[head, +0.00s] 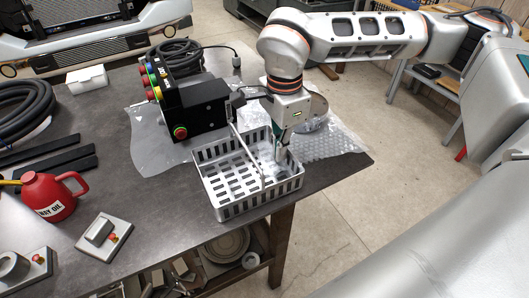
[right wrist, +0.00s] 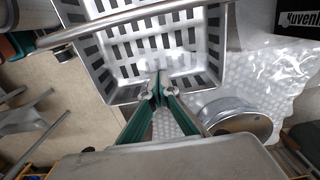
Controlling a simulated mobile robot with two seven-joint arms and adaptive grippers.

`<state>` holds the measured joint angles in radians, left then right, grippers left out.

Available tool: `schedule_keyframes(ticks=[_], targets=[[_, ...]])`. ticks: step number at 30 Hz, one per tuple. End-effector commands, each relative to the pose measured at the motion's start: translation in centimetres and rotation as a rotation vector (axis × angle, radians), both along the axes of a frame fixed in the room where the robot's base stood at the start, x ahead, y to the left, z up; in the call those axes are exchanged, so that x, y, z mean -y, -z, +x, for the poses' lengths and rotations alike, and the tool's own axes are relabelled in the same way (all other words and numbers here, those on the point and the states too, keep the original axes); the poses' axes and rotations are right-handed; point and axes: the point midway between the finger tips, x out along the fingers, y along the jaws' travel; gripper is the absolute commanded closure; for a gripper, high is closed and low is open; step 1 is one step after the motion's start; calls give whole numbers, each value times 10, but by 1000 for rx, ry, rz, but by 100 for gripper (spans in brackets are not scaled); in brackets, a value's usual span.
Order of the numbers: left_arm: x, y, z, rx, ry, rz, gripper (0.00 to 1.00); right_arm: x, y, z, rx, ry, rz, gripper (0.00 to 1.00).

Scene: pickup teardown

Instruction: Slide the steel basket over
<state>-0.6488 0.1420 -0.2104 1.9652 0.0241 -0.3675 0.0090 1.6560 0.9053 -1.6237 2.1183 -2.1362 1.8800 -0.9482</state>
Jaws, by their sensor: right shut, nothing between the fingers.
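The steel basket (head: 232,208) is a slotted open tray with a thin bar handle, standing near the front right edge of the dark workbench. It also shows in the right wrist view (right wrist: 128,88), with a pale, semi-clear patch inside. My right gripper (head: 281,150) comes down at the basket's back right side, its fingers shut and empty. In the right wrist view the green-sided fingers (right wrist: 156,88) meet at the basket's near wall. I cannot tell whether they touch it. My left gripper is not in view.
A black control box (head: 204,106) with coloured buttons stands behind the basket on clear plastic wrap (head: 150,150). A round metal part (head: 317,108) lies behind my gripper on bubble wrap (head: 335,143). A red oil can (head: 50,198) stands left.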

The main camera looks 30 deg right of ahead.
Motion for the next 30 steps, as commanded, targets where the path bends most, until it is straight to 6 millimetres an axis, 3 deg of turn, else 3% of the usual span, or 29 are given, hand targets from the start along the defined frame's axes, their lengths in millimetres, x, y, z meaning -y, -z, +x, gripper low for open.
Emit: schedule_keyframes(ticks=[14,22,30], targets=[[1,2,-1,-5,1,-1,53,0,1,0,-1,0,0,100],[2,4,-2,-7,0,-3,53,-33,1,5,-1,-3,-1,100],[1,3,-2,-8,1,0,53,-29,-62,6,4,4,-1,100]])
